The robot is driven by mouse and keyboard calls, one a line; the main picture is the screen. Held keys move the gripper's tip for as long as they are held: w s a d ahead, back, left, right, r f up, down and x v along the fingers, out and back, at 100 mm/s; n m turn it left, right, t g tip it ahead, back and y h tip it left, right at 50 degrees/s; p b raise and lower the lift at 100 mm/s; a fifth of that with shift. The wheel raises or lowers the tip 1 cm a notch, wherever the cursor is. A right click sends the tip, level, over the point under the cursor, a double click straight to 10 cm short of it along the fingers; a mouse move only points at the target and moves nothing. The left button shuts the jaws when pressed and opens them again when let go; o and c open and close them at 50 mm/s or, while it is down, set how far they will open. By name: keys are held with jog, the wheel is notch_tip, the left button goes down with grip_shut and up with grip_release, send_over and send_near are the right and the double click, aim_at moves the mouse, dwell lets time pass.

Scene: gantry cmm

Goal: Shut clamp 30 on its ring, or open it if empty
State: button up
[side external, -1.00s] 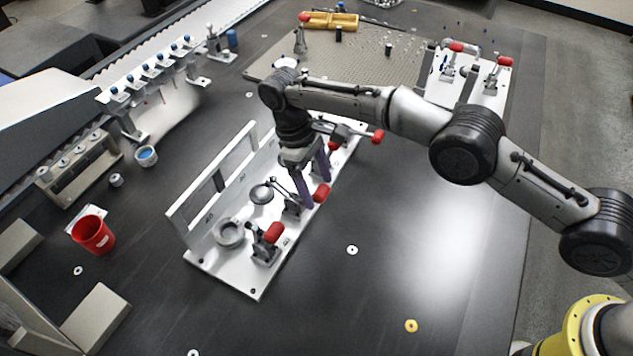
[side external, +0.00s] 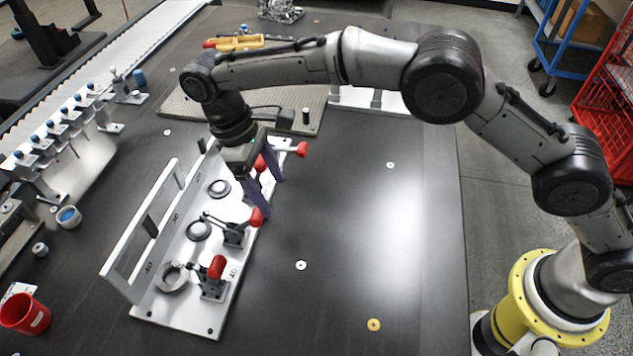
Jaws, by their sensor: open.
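The white fixture (side external: 205,325) carries a row of toggle clamps with red handles beside grey rings. The nearest station is marked 40; the one behind it, which I take as 30, has a small, hard-to-read label. Clamp 30 (side external: 235,236) has its red handle (side external: 257,218) leaning right, and its dark arm slants up to the left. A grey ring (side external: 199,231) sits at that station. My gripper (side external: 271,197) is open and empty, purple fingers pointing down. Its nearer fingertip is close to clamp 30's handle; contact cannot be told.
Clamp 40 (side external: 214,278) stands in front with an upright handle beside its ring (side external: 172,277). Further clamp handles (side external: 302,149) lie behind, one partly hidden by my gripper. A red cup (side external: 25,314) stands at left. The dark table right of the fixture is mostly clear.

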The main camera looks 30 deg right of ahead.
jog(key=s+d+r, duration=0.3)
jog(key=s+d, duration=0.2)
jog(key=s, duration=0.2)
jog(key=shift+d+r, duration=0.2)
jog(key=shift+r, duration=0.15)
